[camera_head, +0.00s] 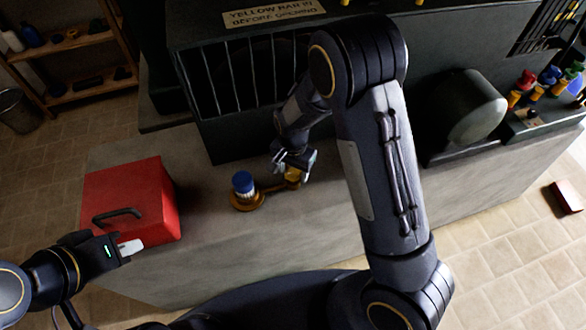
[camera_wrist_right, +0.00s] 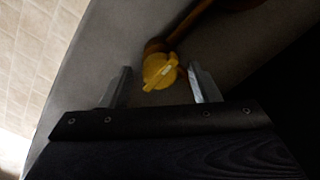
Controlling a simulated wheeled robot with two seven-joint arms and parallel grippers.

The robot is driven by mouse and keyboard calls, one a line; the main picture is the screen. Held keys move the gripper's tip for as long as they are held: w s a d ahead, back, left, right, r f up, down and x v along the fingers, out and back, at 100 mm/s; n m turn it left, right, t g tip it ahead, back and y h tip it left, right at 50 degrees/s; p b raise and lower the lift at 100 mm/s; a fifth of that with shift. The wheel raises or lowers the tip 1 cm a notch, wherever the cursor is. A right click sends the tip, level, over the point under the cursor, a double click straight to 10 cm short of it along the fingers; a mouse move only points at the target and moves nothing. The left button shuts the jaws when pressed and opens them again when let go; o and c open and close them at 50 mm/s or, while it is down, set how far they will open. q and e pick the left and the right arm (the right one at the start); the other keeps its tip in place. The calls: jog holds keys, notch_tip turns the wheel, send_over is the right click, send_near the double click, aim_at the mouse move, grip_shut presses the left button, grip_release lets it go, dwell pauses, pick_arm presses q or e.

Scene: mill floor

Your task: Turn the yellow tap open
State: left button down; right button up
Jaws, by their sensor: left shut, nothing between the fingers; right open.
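The yellow tap (camera_wrist_right: 160,71) is a round knob with a raised bar across it, on a brass pipe (camera_wrist_right: 194,20). In the head view the tap (camera_head: 293,175) is partly hidden by my right gripper. My right gripper (camera_wrist_right: 158,86) is open, with one finger on each side of the tap; I cannot tell whether either finger touches it. In the head view my right gripper (camera_head: 292,162) is at the right end of the pipe. My left gripper (camera_head: 130,247) is shut and empty, beside the red box.
A red box (camera_head: 128,200) with a black handle stands at the left of the grey counter (camera_head: 215,262). A blue-capped jar (camera_head: 243,184) stands on a round brass base left of the tap. A barred dark cabinet (camera_head: 240,85) stands behind. A grinder-like wheel (camera_head: 477,107) is at right.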

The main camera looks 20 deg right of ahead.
jog(key=c, duration=1)
jog(key=shift+n, duration=0.3)
jog(key=n+b, duration=0.1)
jog(key=n, duration=0.2)
jog(key=shift+f+b, duration=0.1)
jog(key=shift+b, duration=0.3)
jog(key=n+b, duration=0.2)
jog(key=n, duration=0.4)
jog(key=n+b, duration=0.1)
jog(key=n, duration=0.3)
jog(key=shift+n, duration=2.1)
